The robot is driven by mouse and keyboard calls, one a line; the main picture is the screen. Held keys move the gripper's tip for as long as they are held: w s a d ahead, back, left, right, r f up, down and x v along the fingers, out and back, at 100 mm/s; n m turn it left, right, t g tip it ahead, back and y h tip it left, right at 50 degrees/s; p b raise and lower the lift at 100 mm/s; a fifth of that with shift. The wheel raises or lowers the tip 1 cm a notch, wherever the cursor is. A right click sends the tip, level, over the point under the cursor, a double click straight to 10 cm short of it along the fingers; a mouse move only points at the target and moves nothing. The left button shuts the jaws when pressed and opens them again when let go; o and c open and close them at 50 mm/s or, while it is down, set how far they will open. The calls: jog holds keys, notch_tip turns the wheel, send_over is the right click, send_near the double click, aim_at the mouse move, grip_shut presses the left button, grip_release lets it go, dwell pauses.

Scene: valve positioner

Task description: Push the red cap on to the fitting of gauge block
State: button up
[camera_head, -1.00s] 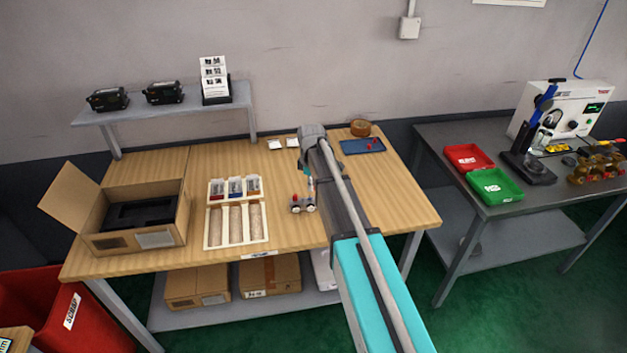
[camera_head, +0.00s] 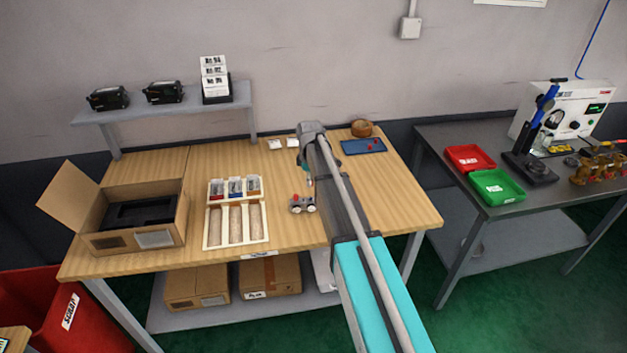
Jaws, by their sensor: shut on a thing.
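The gauge block (camera_head: 303,205) is a small grey block with round pale gauges on its front. It sits on the wooden bench, right of the sorting tray. A red spot, which looks like a cap, shows at its upper left (camera_head: 295,197). My gripper (camera_head: 310,182) points down just above the right part of the block, partly hidden by my arm. It is shut on the red cap, which is too small and covered to make out clearly. I cannot tell whether it touches the fitting. More small red caps (camera_head: 370,147) lie on the blue mat (camera_head: 352,149) at the back right.
The wooden sorting tray (camera_head: 209,232) stands left of the block. An open carton (camera_head: 110,243) is farther left. A brown roll (camera_head: 361,128) and white pads (camera_head: 275,144) lie at the back. The right bench holds red (camera_head: 465,157) and green (camera_head: 497,186) trays. Bench right of my arm is clear.

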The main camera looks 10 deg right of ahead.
aim_at(311, 199)
jog(key=shift+f+b, duration=2)
jog(key=shift+f, duration=0.25)
jog(key=shift+f+b, duration=0.85)
dwell(1.3)
jog(key=o, duration=0.8)
jog(key=shift+c, duration=0.2)
jog(key=shift+s+d, duration=0.15)
jog(key=shift+s, duration=0.15)
jog(key=s+r+m+p, duration=0.2)
jog(key=s+m, duration=1)
jog(key=s, duration=1.6)
jog(key=shift+s+d+r+p, duration=0.25)
jog(key=shift+d+r+p, duration=0.1)
jog(key=shift+d+r, duration=0.05)
